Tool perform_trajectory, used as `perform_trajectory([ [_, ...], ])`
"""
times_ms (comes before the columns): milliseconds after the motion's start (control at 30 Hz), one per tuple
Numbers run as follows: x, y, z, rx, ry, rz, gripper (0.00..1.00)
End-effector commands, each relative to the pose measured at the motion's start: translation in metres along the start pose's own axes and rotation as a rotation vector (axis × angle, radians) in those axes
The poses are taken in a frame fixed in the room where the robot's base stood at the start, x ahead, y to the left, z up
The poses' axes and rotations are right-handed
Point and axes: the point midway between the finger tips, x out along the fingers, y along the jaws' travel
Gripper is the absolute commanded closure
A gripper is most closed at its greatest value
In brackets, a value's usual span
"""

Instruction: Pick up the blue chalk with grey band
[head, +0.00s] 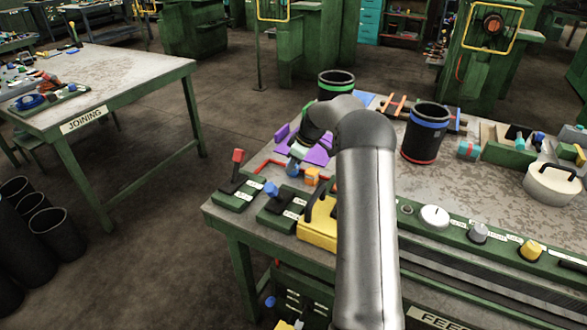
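I cannot clearly pick out the blue chalk with grey band. A small pale blue and grey piece (293,167) shows just below the end of my arm, and it may be the chalk or part of my gripper. My gripper (297,153) is low over a purple piece (318,155) at the left part of the workbench (375,185). My arm links hide most of it, so its fingers and anything between them cannot be made out.
A green-banded black sleeve (336,84) and a blue-banded one (425,134) stand behind and right of my gripper. An orange block (312,176), red-knobbed lever (236,170), blue-knobbed lever (271,189) and yellow box (318,226) crowd the near left. A lidded pot (551,185) stands right.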

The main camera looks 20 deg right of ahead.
Motion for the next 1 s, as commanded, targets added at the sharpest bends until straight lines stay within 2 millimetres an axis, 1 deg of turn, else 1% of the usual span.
perform_trajectory([
  [367,-0.002,0.0,-0.001,0.0,0.001,0.001,0.91],
  [467,-0.007,0.001,-0.003,0.0,0.001,0.002,0.91],
  [567,-0.016,0.0,-0.007,-0.001,0.001,0.002,0.91],
  [667,-0.032,0.001,-0.013,-0.002,0.002,0.004,0.91],
  [767,-0.053,-0.015,-0.011,-0.001,0.001,0.004,0.91],
  [933,-0.098,-0.044,-0.01,-0.001,0.001,0.006,0.91],
  [1000,-0.108,-0.061,-0.002,0.0,0.0,0.004,0.91],
])
